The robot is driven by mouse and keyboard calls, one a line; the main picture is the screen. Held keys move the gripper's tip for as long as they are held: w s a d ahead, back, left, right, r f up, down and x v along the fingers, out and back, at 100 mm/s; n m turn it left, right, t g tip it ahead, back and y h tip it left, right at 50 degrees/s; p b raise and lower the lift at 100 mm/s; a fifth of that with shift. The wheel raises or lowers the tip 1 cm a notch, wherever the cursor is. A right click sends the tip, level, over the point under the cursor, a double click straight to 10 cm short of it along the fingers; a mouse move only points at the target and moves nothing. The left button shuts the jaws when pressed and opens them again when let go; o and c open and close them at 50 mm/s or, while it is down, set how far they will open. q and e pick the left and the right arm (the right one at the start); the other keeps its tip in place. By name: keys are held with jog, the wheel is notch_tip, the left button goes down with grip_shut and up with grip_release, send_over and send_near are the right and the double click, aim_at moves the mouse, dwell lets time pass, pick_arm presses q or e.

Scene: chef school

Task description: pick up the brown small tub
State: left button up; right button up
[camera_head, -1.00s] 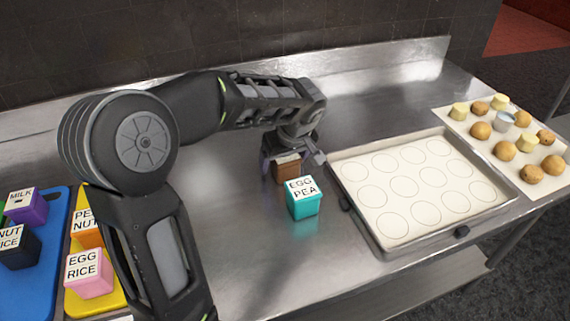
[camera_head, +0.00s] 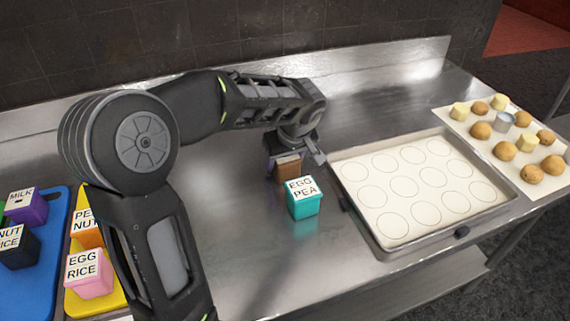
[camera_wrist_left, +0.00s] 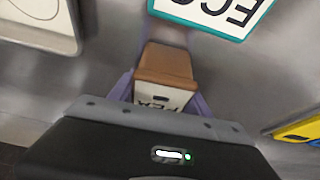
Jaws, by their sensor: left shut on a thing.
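The brown small tub (camera_head: 287,169) is on the steel counter, behind the teal tub, in the head view. In the left wrist view the brown tub (camera_wrist_left: 165,68) shows its brown side and a white label with dark letters, partly hidden by my gripper. My left gripper (camera_head: 284,158) is shut on the brown tub, with a purple finger on either side of it. The left gripper's purple fingers also show in the wrist view (camera_wrist_left: 160,95). I cannot tell whether the tub is clear of the counter. My right gripper is in neither view.
A teal tub (camera_head: 303,205) labelled EGG PEA stands just in front. A lined baking tray (camera_head: 345,197) lies to the right, with a board of dough balls (camera_head: 470,118) beyond. A blue board (camera_head: 38,275) and a yellow board (camera_head: 78,303) with labelled tubs are at left.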

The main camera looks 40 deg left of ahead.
pick_arm(q)
notch_tip(320, 180, up, 10)
jog(key=shift+r, duration=0.1)
dwell(0.5)
dwell(0.6)
